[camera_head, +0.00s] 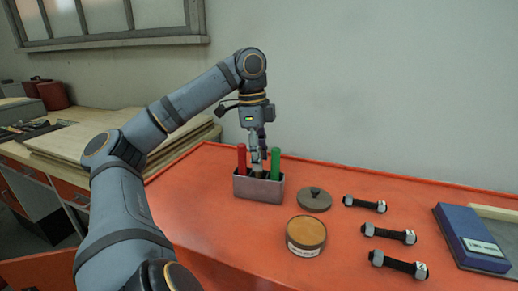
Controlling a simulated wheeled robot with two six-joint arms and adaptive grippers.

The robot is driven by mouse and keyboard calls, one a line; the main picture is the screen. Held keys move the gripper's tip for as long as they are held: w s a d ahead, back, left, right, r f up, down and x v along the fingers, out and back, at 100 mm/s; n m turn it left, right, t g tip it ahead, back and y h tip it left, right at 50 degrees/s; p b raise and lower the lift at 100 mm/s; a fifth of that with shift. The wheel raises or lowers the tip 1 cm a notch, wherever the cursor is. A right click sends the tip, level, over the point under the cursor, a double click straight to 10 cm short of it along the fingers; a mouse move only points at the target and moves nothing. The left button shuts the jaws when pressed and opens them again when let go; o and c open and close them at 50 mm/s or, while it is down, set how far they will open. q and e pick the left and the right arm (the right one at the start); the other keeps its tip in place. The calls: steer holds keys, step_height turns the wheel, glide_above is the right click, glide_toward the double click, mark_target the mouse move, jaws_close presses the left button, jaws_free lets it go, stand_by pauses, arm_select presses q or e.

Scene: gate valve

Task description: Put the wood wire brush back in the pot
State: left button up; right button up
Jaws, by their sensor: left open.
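A grey rectangular pot (258,189) stands on the orange table near the wall. A red handle (242,159) stands in its left part and a green handle (275,163) in its right part. My left gripper (258,163) points down over the middle of the pot, between the two handles, with its jaws open. A small brownish thing (260,174) shows below the fingertips at the pot's mouth; it may be the wood wire brush, but it is mostly hidden. I cannot tell whether the fingers touch it. My right gripper is not in view.
A round tin with a tan top (306,233) and a dark lid with a knob (314,199) lie right of the pot. Several bolts with nuts (389,234) lie further right. A blue box (470,238) is at the right edge. The table's front left is clear.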

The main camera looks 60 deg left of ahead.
arm_select(q)
step_height(320, 180, up, 12)
steer(key=a, duration=0.1)
steer(key=shift+s, duration=0.45)
steer(key=shift+f, duration=0.1)
